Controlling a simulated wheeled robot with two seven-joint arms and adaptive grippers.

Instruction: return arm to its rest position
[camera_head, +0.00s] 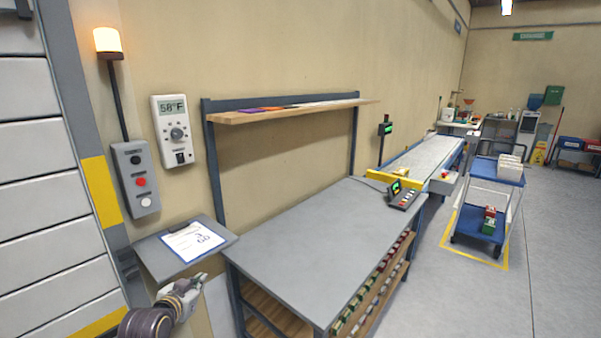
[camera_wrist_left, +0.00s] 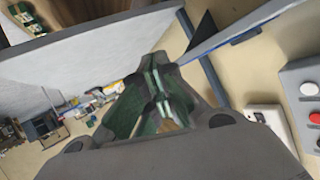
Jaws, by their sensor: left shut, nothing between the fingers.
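My left arm (camera_head: 147,322) comes in at the lower left of the head view. Its left gripper (camera_head: 192,285) is beside the near left end of the grey workbench, just below the small wall shelf with a clipboard. In the left wrist view the left gripper (camera_wrist_left: 160,92) fills the middle; its fingers are together with nothing between them. My right arm and gripper are not in the head view or the left wrist view.
The grey workbench (camera_head: 310,240) has a bare top, with a scale-like display (camera_head: 403,196) at its far end. The clipboard (camera_head: 192,241) lies on the wall shelf (camera_head: 160,264). A blue cart (camera_head: 483,171) stands at the right. Floor beside it is clear.

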